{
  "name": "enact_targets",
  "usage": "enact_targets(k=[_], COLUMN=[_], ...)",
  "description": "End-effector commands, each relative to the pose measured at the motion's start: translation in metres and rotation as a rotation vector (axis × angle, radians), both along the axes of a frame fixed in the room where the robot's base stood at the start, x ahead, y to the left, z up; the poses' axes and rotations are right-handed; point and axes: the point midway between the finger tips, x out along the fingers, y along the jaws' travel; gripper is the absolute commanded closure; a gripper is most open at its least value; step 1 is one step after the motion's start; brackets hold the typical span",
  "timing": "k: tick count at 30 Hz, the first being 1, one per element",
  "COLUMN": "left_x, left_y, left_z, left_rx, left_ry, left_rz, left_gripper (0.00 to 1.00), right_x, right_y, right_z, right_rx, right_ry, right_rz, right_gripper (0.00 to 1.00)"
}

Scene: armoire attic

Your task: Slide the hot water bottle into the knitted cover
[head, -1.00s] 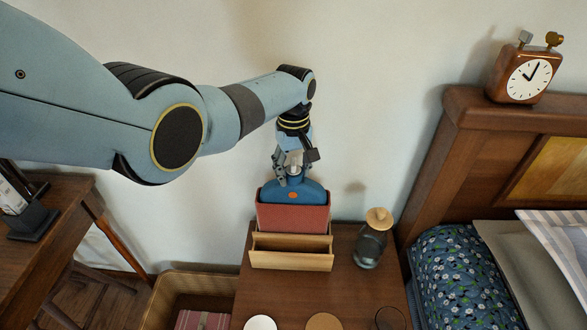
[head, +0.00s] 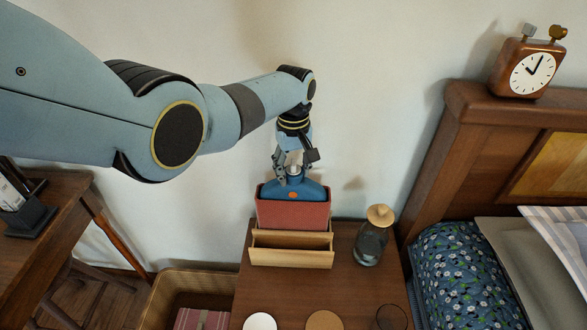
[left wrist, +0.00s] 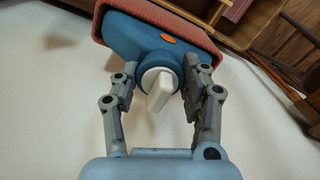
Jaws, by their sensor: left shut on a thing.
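The blue hot water bottle (head: 290,187) stands upright in the red knitted cover (head: 292,214). Its shoulders, orange spot and white stopper show above the cover's opening; the rest is hidden inside. My left gripper (head: 292,168) is above it, shut on the neck of the bottle. In the left wrist view, the two fingers (left wrist: 160,92) stand on either side of the white stopper (left wrist: 160,88) and the bottle's neck. The blue shoulders (left wrist: 140,42) enter the red cover (left wrist: 165,15) there. My right gripper is in neither view.
The cover stands in a wooden holder (head: 290,257) on the nightstand (head: 345,285). A glass jar with a cork top (head: 371,240) stands to its right. Several round discs lie at the front edge. A wicker basket (head: 170,295) is at lower left, a bed at right.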

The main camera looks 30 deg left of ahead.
Motion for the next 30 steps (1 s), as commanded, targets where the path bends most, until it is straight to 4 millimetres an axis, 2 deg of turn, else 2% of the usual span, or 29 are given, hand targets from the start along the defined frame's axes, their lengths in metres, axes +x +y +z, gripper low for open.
enact_targets(k=[21, 22, 27, 30], left_x=[0.0021, 0.0021, 0.0012, 0.0009], left_y=[-0.0001, -0.0001, -0.0001, -0.0001], left_z=[-0.0033, -0.0033, -0.0041, -0.0046], left_rx=[0.000, 0.000, 0.000, -0.001], left_ry=[-0.004, -0.004, -0.003, -0.002], left_rz=[0.000, 0.000, 0.000, 0.000], left_gripper=[1.00, 0.53, 0.31, 0.29], right_x=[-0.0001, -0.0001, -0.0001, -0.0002], right_y=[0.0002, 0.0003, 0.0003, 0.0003], right_z=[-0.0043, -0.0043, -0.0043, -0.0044], right_rx=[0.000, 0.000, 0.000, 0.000], right_ry=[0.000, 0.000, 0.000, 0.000], right_rz=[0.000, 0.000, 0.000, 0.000], right_gripper=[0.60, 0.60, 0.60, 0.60])
